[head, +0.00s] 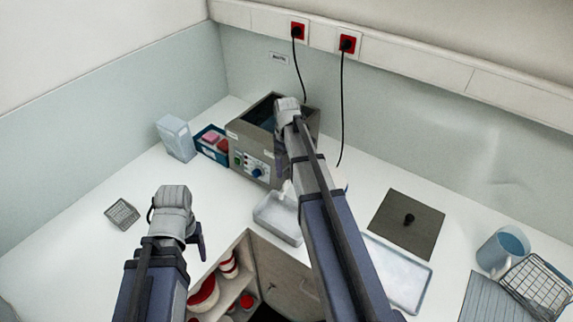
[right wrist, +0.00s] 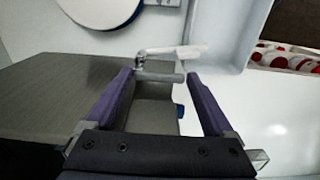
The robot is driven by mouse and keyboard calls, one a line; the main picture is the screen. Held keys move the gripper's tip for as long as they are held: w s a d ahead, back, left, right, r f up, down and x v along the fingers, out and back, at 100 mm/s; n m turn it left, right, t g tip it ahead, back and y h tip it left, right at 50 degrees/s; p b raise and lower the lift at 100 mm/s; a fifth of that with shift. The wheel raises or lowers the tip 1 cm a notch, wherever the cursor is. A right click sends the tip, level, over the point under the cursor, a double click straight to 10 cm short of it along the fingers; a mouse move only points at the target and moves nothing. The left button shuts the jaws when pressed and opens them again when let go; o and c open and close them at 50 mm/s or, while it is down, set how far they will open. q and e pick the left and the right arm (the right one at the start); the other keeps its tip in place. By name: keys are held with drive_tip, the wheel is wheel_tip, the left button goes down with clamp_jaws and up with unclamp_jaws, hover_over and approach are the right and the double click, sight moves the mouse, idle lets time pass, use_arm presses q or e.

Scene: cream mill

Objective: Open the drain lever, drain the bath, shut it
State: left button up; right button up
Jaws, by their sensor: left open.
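The grey metal bath (head: 233,128) stands at the back of the counter, with a dark opening on top and a dial on its front. In the right wrist view the drain lever (right wrist: 185,51), a metal fitting with a pale handle, lies at and between the fingertips of my open right gripper (right wrist: 160,75). A gap shows beside the fingers, and I cannot tell if they touch it. In the head view my right arm hides the lever. My left gripper (head: 178,225) is open and empty above the counter, front left. A shallow clear tray (head: 268,222) sits before the bath.
A blue box with red items (head: 212,143) and a pale container (head: 176,138) stand left of the bath. A small wire basket (head: 122,214) lies left. A dark plate (head: 407,224), blue mug (head: 503,250) and wire basket (head: 538,287) are right. Black cables hang behind.

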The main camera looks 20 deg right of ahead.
drive_tip(key=c, duration=0.9)
drive_tip(key=shift+s+n, duration=0.1)
drive_tip(key=shift+n, duration=0.2)
drive_tip(key=n, duration=0.1)
drive_tip(key=d+n, duration=0.1)
drive_tip(key=n, duration=0.3)
drive_tip(key=shift+s+d, duration=0.15)
drive_tip(key=shift+s, duration=0.25)
drive_tip(key=shift+s+d+n, duration=0.1)
drive_tip(key=shift+d+n, duration=0.2)
drive_tip(key=shift+n, duration=0.95)
drive_tip(key=shift+w+d+n, duration=0.1)
drive_tip(key=shift+d+n, duration=0.15)
drive_tip(key=shift+n, duration=1.05)
drive_tip(key=shift+s+d+n, duration=0.1)
drive_tip(key=shift+d+n, duration=0.2)
drive_tip(key=shift+n, duration=0.95)
